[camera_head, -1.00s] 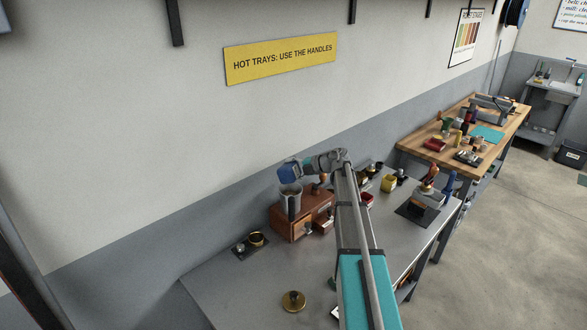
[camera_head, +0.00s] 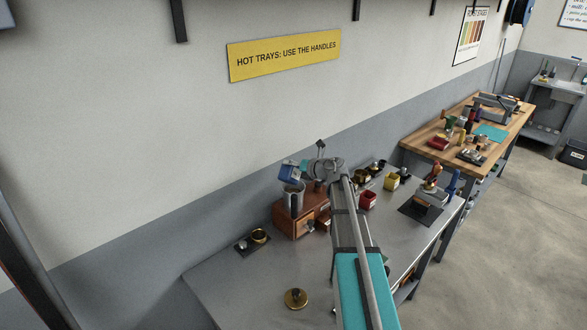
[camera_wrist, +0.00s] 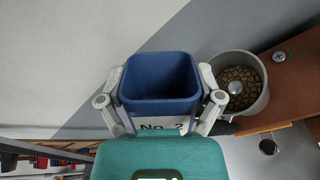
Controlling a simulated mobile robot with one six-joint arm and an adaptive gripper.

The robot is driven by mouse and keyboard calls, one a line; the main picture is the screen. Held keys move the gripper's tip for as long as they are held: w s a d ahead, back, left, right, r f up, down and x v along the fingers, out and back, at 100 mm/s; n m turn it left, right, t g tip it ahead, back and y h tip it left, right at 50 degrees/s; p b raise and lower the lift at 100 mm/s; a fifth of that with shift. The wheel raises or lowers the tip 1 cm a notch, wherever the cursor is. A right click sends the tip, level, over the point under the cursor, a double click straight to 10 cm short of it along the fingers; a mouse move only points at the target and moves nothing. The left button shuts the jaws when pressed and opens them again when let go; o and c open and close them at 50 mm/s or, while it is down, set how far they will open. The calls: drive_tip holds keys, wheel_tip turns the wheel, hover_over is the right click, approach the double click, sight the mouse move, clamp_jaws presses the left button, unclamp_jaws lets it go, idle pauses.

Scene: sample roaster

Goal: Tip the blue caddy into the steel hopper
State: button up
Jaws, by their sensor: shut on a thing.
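The blue caddy (camera_head: 288,174) is held just above the steel hopper (camera_head: 293,198) in the head view and looks tilted there. In the wrist view the caddy (camera_wrist: 160,106) has its square mouth facing the camera and a "No. 2" label on one side. Its visible inside is plain blue, with no contents seen. My gripper (camera_wrist: 161,77) has a finger on each side of it and is shut on it. The hopper (camera_wrist: 262,98) shows to its right, apart from it in that view, with brown beans inside. In the head view my gripper (camera_head: 306,168) is partly hidden.
The hopper stands on a brown wooden box (camera_head: 284,220). A red container (camera_head: 367,201) and a yellow container (camera_head: 391,182) stand to the right. A gold disc (camera_head: 296,299) lies at the front. The wall is close behind; the metal bench's left part is mostly clear.

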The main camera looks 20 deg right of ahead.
drive_tip(key=n, duration=0.1)
drive_tip(key=t, duration=0.1)
drive_tip(key=n+b, duration=0.1)
drive_tip(key=shift+s+a+r+n, duration=0.2)
drive_tip(key=shift+s+a+n, duration=0.05)
drive_tip(key=shift+n, duration=0.05)
drive_tip(key=n+t+b, duration=0.2)
drive_tip(key=n+b, duration=0.1)
drive_tip(key=shift+f, duration=0.35)
drive_tip(key=shift+n+t+b, duration=0.4)
drive_tip(key=shift+n+b, duration=0.35)
drive_tip(key=shift+n, duration=0.15)
